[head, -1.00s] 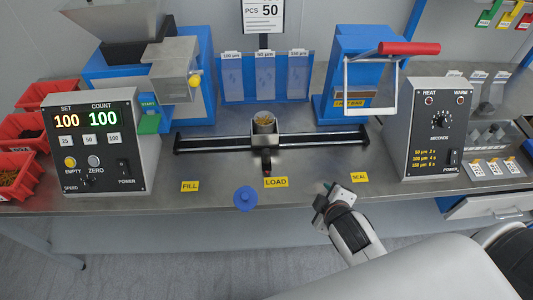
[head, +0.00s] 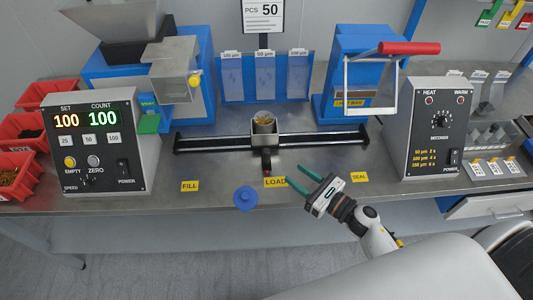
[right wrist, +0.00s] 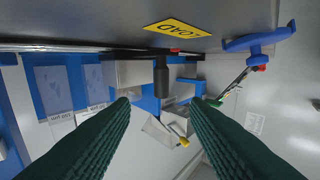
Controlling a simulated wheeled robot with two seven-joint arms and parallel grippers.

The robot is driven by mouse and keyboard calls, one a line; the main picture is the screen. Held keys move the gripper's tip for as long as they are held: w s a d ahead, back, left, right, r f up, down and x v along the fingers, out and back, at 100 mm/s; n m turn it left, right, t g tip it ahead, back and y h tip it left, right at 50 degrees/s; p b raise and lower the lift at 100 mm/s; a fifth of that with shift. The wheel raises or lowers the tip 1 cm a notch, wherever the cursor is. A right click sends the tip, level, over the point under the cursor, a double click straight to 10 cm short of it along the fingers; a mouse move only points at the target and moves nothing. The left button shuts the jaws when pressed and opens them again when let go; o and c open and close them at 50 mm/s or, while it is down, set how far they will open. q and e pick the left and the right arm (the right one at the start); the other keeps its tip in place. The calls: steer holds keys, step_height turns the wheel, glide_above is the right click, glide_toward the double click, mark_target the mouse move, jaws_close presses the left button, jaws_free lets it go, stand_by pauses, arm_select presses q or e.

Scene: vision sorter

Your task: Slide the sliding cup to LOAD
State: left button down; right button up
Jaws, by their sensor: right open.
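The sliding cup (head: 264,126) holds small tan pieces and sits at about the middle of a dark rail (head: 215,143). Its dark handle (head: 266,160) points toward the front edge, just behind the yellow LOAD label (head: 275,182). My right gripper (head: 299,175) is open and empty, just right of the handle and label, with its green fingers pointing at them. In the right wrist view the handle (right wrist: 161,76) shows beyond and between the two fingertips, apart from them. The LOAD label (right wrist: 178,29) shows above it. My left gripper is not in view.
A FILL label (head: 190,186) lies left and a SEAL label (head: 360,177) right. A blue round piece (head: 245,198) is at the front edge. A count box (head: 96,143) and a heat box (head: 428,130) flank the rail. A blue press (head: 345,75) stands behind.

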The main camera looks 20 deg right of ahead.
mark_target(267, 155)
steer(key=p+x, duration=0.2)
steer(key=x, duration=1)
steer(key=shift+s+a, duration=0.1)
steer(key=shift+a, duration=0.05)
jaws_close()
